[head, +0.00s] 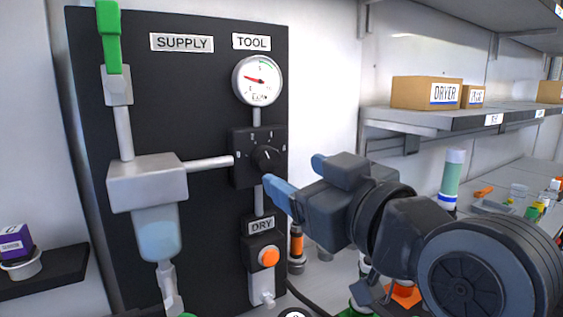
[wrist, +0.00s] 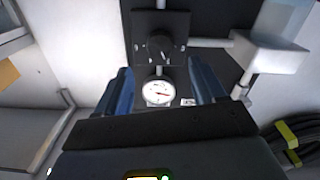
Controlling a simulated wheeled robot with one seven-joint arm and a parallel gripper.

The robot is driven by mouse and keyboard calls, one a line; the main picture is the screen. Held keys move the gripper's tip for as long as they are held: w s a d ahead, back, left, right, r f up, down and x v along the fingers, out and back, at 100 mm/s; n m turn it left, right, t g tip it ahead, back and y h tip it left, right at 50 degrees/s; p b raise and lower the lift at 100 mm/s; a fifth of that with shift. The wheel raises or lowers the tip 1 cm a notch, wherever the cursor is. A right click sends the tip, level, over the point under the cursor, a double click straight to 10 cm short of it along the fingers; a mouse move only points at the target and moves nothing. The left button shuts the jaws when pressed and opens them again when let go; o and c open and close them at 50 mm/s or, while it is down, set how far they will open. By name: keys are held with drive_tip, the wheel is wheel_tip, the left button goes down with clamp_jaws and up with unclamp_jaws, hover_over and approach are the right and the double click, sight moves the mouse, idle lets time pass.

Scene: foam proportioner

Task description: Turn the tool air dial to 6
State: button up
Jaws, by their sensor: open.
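The tool air dial (head: 265,158) is a round black knob with a pale pointer line on a square black plate, in the TOOL column of the black panel. Its pointer leans toward the upper right in the head view; the scale figures are too small to read. Above it is a round white gauge (head: 257,80) with a red needle. My gripper (head: 297,182) is in front of the panel, just below and right of the dial, open and empty. In the wrist view the dial (wrist: 159,47) shows beyond the open fingers (wrist: 162,84), apart from them.
The SUPPLY side has a green-handled valve (head: 110,38) and a grey filter unit (head: 148,184) with a pipe to the dial plate. Below the dial are a DRY label and an orange button (head: 268,257). Shelves with boxes (head: 427,92) stand to the right.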

sight(270, 159)
drive_tip(key=x, duration=0.8)
drive_tip(key=shift+r+p, duration=0.15)
drive_tip(key=shift+p, duration=0.25)
drive_tip(key=shift+s, duration=0.1)
drive_tip(key=shift+c, duration=0.2)
drive_tip(key=c, duration=1)
